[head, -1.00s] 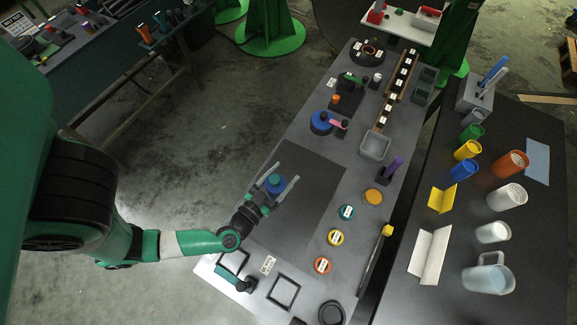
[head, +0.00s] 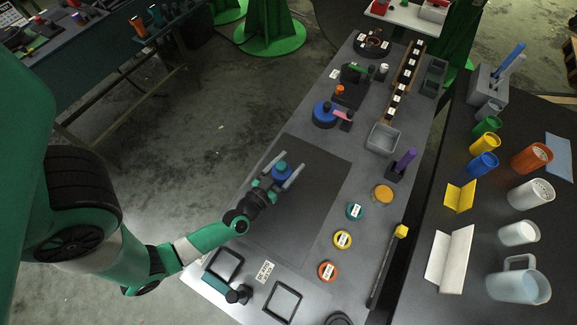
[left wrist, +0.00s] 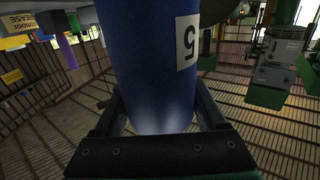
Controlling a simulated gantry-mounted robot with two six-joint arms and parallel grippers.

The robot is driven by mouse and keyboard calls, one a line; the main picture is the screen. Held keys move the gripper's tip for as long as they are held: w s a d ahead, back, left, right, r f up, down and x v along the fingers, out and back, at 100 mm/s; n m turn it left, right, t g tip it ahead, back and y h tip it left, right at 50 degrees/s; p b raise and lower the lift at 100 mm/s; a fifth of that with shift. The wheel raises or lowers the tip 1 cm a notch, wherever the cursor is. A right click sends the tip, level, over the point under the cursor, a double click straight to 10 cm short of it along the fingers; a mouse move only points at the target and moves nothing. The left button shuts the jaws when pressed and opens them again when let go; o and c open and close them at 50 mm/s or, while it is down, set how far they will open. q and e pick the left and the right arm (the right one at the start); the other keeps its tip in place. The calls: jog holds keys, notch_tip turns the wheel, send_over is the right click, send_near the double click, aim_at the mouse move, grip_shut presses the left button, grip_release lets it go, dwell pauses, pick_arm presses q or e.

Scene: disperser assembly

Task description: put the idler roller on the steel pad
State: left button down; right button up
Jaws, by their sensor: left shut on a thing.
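My left gripper (head: 276,176) is shut on a blue cylinder (head: 282,169), held over the dark grey mat (head: 318,204) near its left edge. In the left wrist view the blue cylinder (left wrist: 150,70) fills the middle, between the two fingers, with a white label reading 5. I cannot tell from its looks whether it is the idler roller. I cannot tell its height above the mat. No part is clearly marked as the steel pad; the mat and two square black frames (head: 299,303) are flat areas on the table. My right gripper is not in view.
A grey bin (head: 382,139) and a purple-handled holder (head: 402,166) stand farther up. A yellow-tipped bar (head: 388,268) lies along the right edge. The mat's right part is clear.

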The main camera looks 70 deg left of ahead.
aim_at(276, 179)
pick_arm(q)
jog(key=shift+r, duration=0.15)
jog(key=shift+f, duration=0.3)
grip_release()
jog(key=shift+s+d+r, duration=0.2)
jog(key=shift+r, duration=0.1)
jog(key=p+v, duration=0.2)
jog(key=v, duration=0.4)
jog(key=shift+d, duration=0.1)
jog(key=shift+s+d, duration=0.15)
jog(key=shift+s, duration=0.3)
